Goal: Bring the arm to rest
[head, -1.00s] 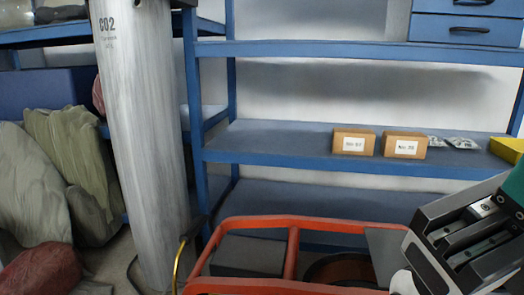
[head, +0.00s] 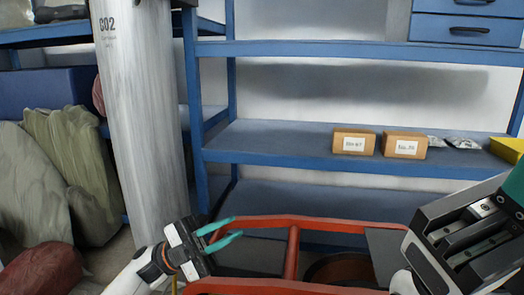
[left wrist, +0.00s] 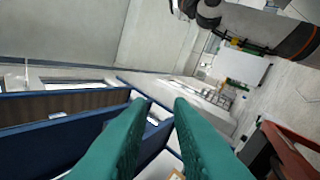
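My left gripper (head: 237,226) comes in from the lower left of the head view. Its two teal fingers point right, parted with nothing between them, over the near left part of the red-railed cart (head: 300,222). In the left wrist view the same fingers (left wrist: 160,105) stand apart, with only the room behind them. My right gripper's dark body is at the right edge of the head view, with a bit of teal at the frame edge; its fingertips are out of sight.
A tall grey CO2 cylinder (head: 145,120) stands behind my left gripper. The blue shelf (head: 270,140) carries two small cardboard boxes (head: 354,142) (head: 404,146), silvery packets (head: 462,143) and a yellow bin (head: 508,147). Green sacks (head: 45,180) lie at the left.

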